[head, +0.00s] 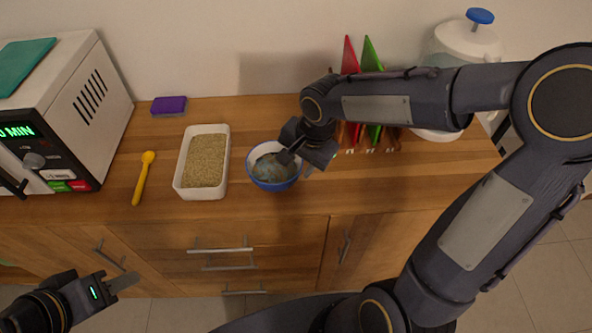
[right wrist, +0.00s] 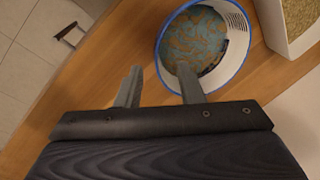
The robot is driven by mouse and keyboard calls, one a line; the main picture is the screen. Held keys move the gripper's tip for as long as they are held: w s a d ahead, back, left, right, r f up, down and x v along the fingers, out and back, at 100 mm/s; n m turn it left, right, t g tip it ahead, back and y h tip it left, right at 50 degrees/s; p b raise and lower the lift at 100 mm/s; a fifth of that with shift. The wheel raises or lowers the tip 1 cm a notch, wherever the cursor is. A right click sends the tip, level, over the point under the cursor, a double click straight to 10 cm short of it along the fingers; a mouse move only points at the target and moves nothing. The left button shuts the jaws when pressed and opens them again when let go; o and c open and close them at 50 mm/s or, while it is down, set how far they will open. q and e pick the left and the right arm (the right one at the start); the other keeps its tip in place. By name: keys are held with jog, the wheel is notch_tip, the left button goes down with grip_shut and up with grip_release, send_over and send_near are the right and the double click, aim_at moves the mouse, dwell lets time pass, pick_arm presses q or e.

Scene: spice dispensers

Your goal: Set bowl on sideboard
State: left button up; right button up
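A white bowl with a blue rim (head: 273,183) sits upright on the wooden sideboard (head: 350,190), near its front edge. Its inside is blue-grey with brown patches. In the right wrist view the bowl (right wrist: 205,45) shows at the top. My right gripper (head: 290,156) is at the bowl's right side. Its fingers (right wrist: 158,86) are apart, one over the bowl's inside and one outside, with the rim between them; I see no firm contact. My left gripper (head: 124,282) is low at the left, in front of the drawers, away from the bowl; its finger gap is unclear.
A white tray of grain (head: 203,163) stands just left of the bowl. Beyond it are a yellow spoon (head: 144,178), a purple sponge (head: 169,105) and a microwave (head: 70,110). Red and green pieces (head: 371,60) and a blue-topped dispenser (head: 468,40) stand behind my right arm.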

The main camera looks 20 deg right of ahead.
jog(key=a+v, duration=0.1)
jog(key=v, duration=0.5)
jog(key=s+d+n+t+y, duration=0.2)
jog(key=s+n, duration=0.6)
jog(key=s, duration=0.8)
jog(key=shift+s+d+n+t, duration=0.3)
jog(key=shift+d+t, duration=0.4)
jog(key=shift+d, duration=0.45)
jog(key=shift+r, duration=0.15)
jog(key=shift+r, duration=0.1)
